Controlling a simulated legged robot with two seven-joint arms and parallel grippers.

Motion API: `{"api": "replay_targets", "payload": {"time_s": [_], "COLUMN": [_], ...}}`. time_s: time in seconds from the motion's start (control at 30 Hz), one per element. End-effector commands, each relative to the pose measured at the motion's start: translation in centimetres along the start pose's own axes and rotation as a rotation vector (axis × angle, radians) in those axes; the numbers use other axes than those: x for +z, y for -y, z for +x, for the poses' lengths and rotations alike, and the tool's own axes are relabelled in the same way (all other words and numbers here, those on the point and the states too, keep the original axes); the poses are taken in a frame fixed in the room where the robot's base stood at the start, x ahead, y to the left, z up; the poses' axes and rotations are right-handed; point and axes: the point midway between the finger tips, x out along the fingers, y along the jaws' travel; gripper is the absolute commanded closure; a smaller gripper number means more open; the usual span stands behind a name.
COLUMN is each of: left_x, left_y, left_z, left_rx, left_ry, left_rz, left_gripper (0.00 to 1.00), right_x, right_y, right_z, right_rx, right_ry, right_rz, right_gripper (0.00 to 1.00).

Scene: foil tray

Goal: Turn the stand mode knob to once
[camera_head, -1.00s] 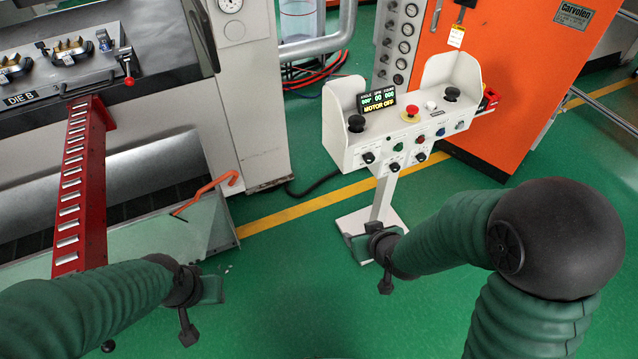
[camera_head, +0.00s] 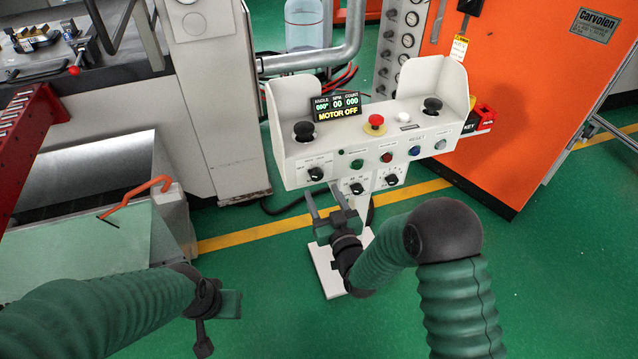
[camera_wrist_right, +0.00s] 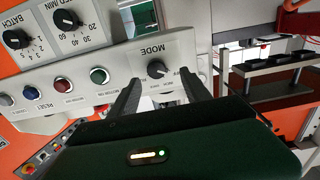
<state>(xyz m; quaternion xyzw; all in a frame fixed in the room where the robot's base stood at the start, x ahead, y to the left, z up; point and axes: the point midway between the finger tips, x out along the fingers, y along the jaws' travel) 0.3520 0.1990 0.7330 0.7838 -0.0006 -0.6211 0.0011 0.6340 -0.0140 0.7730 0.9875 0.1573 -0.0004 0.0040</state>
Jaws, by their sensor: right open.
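The white control stand (camera_head: 290,110) holds a panel with a display reading MOTOR OFF. The mode knob (camera_head: 316,173) is a round black knob on the stand's left front face. It also shows upside down in the right wrist view (camera_wrist_right: 157,69) beside the word MODE; its exact setting is too small to tell. My right gripper (camera_head: 324,200) is open and empty just below the mode knob. In the wrist view its fingers (camera_wrist_right: 160,92) point toward the knob, one on each side, apart from it. My left gripper (camera_head: 218,322) is low, far from the stand; its jaw is unclear.
Two other black knobs (camera_head: 357,188) (camera_head: 392,179) sit right of the mode knob, below coloured buttons. A red emergency button (camera_head: 375,122) is on top. An orange cabinet (camera_head: 540,90) stands behind right, a press with an orange hook (camera_head: 140,195) at left.

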Motion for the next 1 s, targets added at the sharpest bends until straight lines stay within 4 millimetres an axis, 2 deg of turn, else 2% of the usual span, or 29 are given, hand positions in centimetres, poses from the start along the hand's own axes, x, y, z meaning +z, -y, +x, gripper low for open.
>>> {"api": "replay_targets", "payload": {"time_s": [0.1, 0.23, 0.4, 0.6, 1.0], "left_x": [0.1, 0.2, 0.2, 0.2, 0.2], "left_y": [0.0, 0.0, 0.0, 0.0, 0.0], "left_z": [0.6, 0.8, 0.9, 0.9, 0.9], "left_rx": [0.0, 0.0, 0.0, 0.0, 0.0], "left_ry": [0.0, 0.0, 0.0, 0.0, 0.0], "left_rz": [0.0, 0.0, 0.001, 0.001, 0.001], "left_gripper": [0.64, 0.64, 0.64, 0.64, 0.64], "right_x": [0.2, 0.1, 0.0, 0.0, 0.0], "right_y": [-0.6, -0.8, -0.7, -0.5, -0.5], "right_z": [2.7, 4.6, 5.5, 5.6, 5.5], "right_rx": [0.002, 0.003, 0.002, 0.001, 0.0], "right_ry": [-0.004, -0.004, -0.002, -0.001, -0.001], "right_rz": [0.005, 0.008, 0.007, 0.005, 0.007], "right_gripper": [0.44, 0.44, 0.44, 0.46, 0.98]}}
